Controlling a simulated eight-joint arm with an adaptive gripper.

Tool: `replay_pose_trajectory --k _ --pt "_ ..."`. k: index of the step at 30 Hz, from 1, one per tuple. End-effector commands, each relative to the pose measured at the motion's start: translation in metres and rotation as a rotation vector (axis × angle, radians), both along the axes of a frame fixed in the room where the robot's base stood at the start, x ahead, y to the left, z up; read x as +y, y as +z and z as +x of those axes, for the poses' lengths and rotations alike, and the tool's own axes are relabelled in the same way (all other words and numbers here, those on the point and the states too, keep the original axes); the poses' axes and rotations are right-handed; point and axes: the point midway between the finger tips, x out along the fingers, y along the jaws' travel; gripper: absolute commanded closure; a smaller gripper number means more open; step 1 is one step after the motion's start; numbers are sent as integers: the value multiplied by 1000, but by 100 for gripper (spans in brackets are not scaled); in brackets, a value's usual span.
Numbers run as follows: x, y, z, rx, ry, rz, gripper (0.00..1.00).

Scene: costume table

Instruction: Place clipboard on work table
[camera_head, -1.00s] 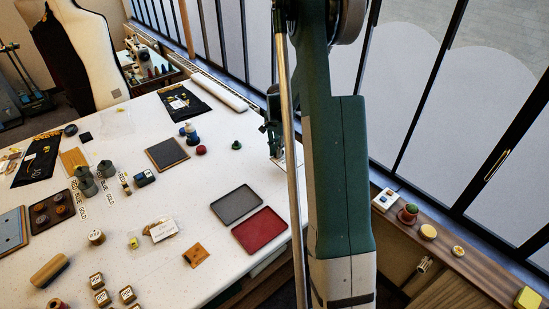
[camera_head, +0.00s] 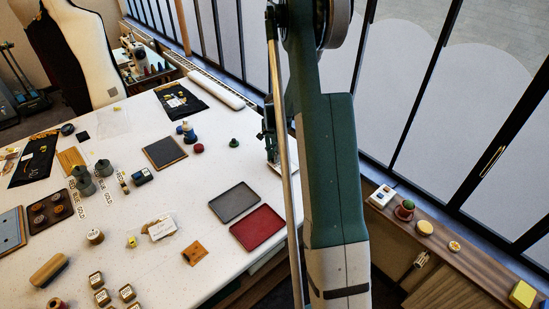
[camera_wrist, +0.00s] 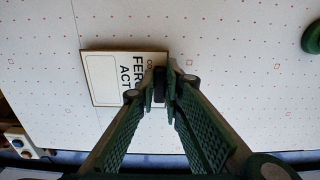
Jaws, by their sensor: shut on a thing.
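The clipboard (camera_wrist: 105,80) is a pale board with a brown edge and partly hidden black lettering. In the wrist view my gripper (camera_wrist: 161,86) is shut on its right side, and the fingers cover part of it. The work table (camera_wrist: 220,60) lies below it, white with small red marks; I cannot tell whether the clipboard touches it. In the head view my gripper (camera_head: 267,135) is at the right edge of the work table (camera_head: 215,165), largely hidden by my arm. A pale sliver below it may be the clipboard.
A grey tray (camera_head: 234,201) and a red tray (camera_head: 257,230) lie on the near right of the table. A green spool (camera_head: 234,142) and a red one (camera_head: 199,148) stand left of my gripper. A windowsill (camera_head: 440,240) with small items runs along the right.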

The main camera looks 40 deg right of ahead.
Motion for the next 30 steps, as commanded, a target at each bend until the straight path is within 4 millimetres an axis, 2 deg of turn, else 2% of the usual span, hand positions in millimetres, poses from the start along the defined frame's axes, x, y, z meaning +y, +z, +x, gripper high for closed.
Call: replay_pose_trajectory --k 5,19,20,23,30 --pt "0 -8 0 0 0 0 100" --pt "0 -12 0 0 0 0 100" --pt "0 -12 0 0 0 0 87" --pt "0 -11 0 0 0 0 75" --pt "0 -11 0 0 0 0 75"
